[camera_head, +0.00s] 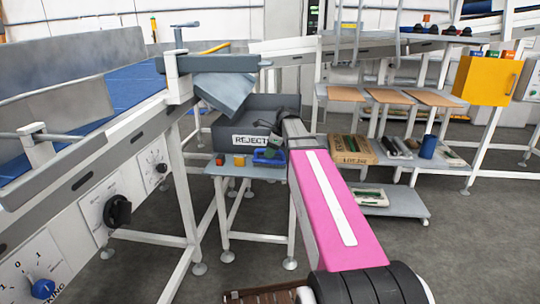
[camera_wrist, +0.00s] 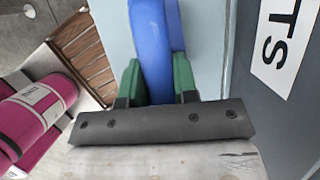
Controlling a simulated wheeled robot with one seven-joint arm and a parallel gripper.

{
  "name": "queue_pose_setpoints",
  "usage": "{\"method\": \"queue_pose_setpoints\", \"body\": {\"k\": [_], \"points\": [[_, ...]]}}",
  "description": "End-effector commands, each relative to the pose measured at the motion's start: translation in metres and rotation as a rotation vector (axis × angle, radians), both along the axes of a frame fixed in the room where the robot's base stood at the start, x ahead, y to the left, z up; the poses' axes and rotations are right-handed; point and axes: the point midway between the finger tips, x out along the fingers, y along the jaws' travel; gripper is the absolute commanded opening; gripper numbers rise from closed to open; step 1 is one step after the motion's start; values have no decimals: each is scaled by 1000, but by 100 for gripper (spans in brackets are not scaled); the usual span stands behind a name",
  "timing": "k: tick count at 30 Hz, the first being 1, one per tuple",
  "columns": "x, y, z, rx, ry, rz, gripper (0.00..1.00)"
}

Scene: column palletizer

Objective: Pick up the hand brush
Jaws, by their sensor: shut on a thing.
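The blue hand brush (camera_wrist: 152,40) is between the green fingertips of my gripper (camera_wrist: 157,80) in the wrist view. The fingers are shut on its blue handle, one on each side. The far part of the brush runs out of the top of the wrist view, and its bristles cannot be made out. In the head view the blue brush (camera_head: 266,157) shows small at the right end of a light blue side table, at the end of my pink arm. I cannot tell whether it touches the table.
The side table (camera_head: 225,170) also holds small red (camera_head: 220,160) and yellow (camera_head: 239,161) items. A grey REJECTS bin (camera_head: 225,132) stands right behind it. A conveyor (camera_head: 120,130) is at left. Shelves (camera_head: 375,95) with goods stand at right. Open floor (camera_head: 450,240) lies at right front.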

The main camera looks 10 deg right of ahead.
Motion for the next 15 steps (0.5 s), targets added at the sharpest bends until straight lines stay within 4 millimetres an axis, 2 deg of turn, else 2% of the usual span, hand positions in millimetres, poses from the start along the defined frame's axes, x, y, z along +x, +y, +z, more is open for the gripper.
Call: {"method": "queue_pose_setpoints", "body": {"k": [8,15], "points": [[1,0,35,0,-3,0,1],[-39,40,66,0,-2,2,1]]}}
